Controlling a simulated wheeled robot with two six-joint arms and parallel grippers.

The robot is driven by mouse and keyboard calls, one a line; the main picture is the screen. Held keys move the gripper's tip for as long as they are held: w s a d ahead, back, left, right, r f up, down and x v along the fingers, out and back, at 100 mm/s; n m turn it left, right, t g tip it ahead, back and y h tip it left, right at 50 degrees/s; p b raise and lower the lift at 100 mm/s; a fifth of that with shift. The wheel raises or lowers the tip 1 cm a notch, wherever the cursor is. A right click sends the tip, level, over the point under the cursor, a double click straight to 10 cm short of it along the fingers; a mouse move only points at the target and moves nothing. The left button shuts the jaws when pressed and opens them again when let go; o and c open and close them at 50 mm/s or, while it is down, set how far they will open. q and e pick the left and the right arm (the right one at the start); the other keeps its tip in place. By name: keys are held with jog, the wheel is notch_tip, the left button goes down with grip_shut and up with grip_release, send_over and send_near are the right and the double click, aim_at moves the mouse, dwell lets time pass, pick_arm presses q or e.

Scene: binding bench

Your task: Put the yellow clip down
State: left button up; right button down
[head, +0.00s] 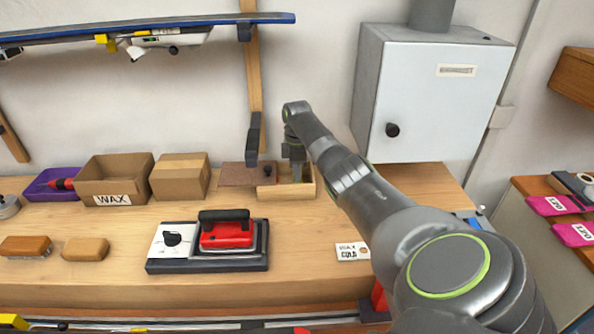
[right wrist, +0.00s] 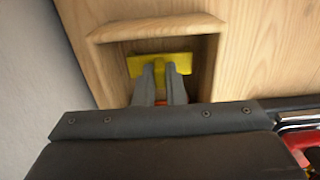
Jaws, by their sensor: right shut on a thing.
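My right gripper (right wrist: 160,82) is shut on the yellow clip (right wrist: 160,62) in the right wrist view. The clip lies across the fingertips, within the walls of a small wooden tray (right wrist: 155,28). I cannot tell whether the clip touches the tray floor. In the head view my right gripper (head: 296,158) points down over the same tray (head: 308,190), at the back of the bench. The clip is hidden there. A bit of red shows low between the fingers in the wrist view. My left gripper is not in view.
A brown board with a dark knob (head: 235,175) is beside the tray's left. Cardboard boxes (head: 180,177), a red waxing iron (head: 227,234) and brushes (head: 86,249) stand further left. A grey wall cabinet (head: 430,95) hangs at the right. A card (head: 352,251) lies in front.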

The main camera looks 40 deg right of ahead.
jog(key=shift+f, duration=0.2)
jog(key=c, duration=1.5)
grip_release()
jog(key=shift+r, duration=0.1)
jog(key=shift+r, duration=0.15)
notch_tip(320, 180, up, 12)
jog(key=b, duration=0.2)
jog(key=shift+b, duration=0.4)
